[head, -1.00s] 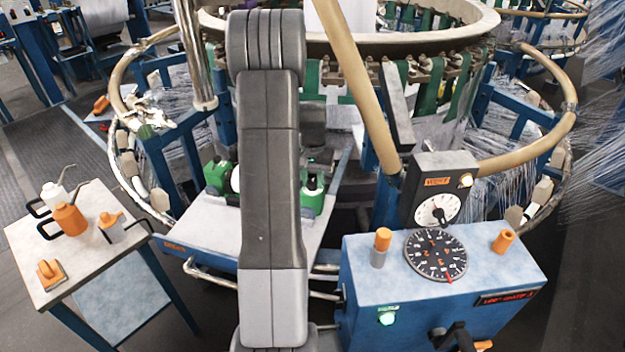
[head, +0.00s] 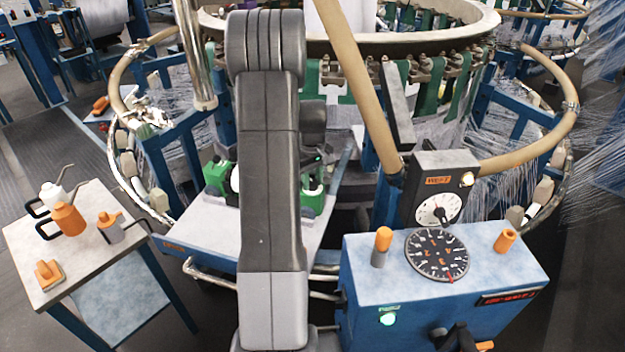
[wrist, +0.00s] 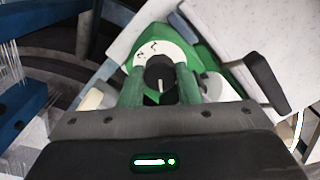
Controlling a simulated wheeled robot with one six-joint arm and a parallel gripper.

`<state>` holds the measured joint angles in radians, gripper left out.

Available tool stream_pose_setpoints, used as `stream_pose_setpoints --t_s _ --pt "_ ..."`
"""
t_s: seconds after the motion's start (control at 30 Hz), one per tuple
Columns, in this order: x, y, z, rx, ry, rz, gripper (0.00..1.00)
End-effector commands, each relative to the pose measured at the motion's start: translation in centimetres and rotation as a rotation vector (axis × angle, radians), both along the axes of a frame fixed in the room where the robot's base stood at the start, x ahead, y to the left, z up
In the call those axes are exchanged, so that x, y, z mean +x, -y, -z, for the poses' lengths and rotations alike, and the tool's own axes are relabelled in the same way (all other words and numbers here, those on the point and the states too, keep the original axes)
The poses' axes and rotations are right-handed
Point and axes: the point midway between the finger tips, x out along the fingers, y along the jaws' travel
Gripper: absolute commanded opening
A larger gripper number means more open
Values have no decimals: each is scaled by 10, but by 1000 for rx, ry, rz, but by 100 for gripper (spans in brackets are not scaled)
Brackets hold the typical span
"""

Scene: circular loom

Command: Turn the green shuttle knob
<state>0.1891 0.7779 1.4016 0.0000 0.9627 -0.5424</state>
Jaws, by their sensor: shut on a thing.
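In the wrist view, the green shuttle (wrist: 205,58) carries a white dial plate (wrist: 146,50) with dark marks and a round dark knob (wrist: 160,69) with a pale pointer line. My gripper (wrist: 161,83) is shut on the knob, with a finger on each side. The knob's lower part is hidden between the fingers. In the head view, green parts of the shuttle (head: 217,176) show on both sides of my arm, on the pale blue-edged table. My arm hides the knob there.
A blue control box (head: 390,285) with a round dial (head: 436,254) and orange-topped knobs stands at the front right. A side table (head: 90,262) with orange and white bottles stands at the left. The loom's tan ring rail and a slanting tan pole (head: 355,85) are close to my arm.

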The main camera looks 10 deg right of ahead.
Motion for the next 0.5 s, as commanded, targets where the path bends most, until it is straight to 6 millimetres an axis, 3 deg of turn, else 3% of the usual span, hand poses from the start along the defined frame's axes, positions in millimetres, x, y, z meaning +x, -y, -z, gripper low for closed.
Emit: stream_pose_setpoints --t_s 0.5 --pt "1 0 -1 -1 4 -110 7"
